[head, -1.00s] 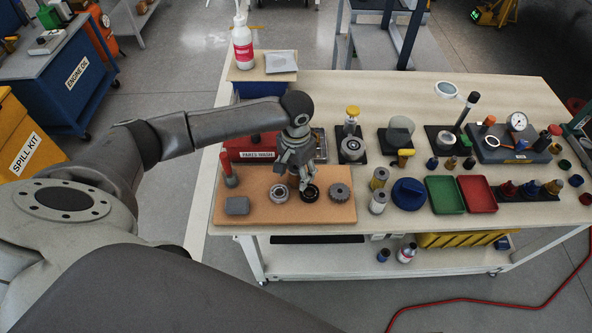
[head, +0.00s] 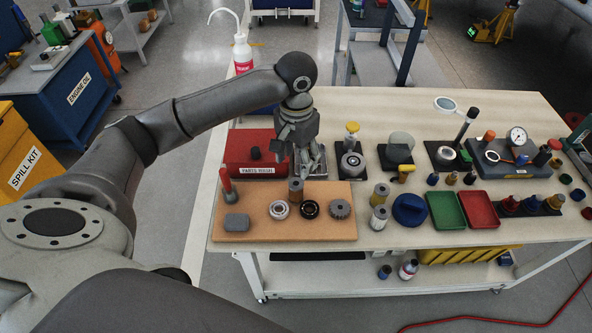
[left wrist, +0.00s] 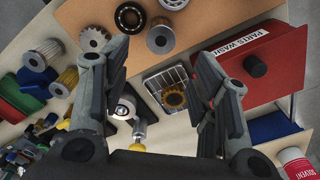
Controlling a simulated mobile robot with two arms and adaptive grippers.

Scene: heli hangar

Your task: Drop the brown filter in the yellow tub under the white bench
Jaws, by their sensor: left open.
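The brown filter (head: 296,191), a short brown cylinder with a grey holed top, stands upright on the tan mat (head: 250,192) on the white bench (head: 330,232). In the left wrist view the filter (left wrist: 161,38) shows just beyond and between my fingertips. My left gripper (head: 297,168) is open and empty, above and behind the filter, apart from it; its fingers (left wrist: 162,62) are spread in the wrist view. The yellow tub (head: 456,255) is on the lower shelf under the bench, partly hidden by the bench top. My right gripper is out of view.
Bearing rings (head: 279,210) and a gear (head: 341,209) lie close to the filter. A red parts wash box (head: 252,153) and a metal basket (left wrist: 170,90) are behind it.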

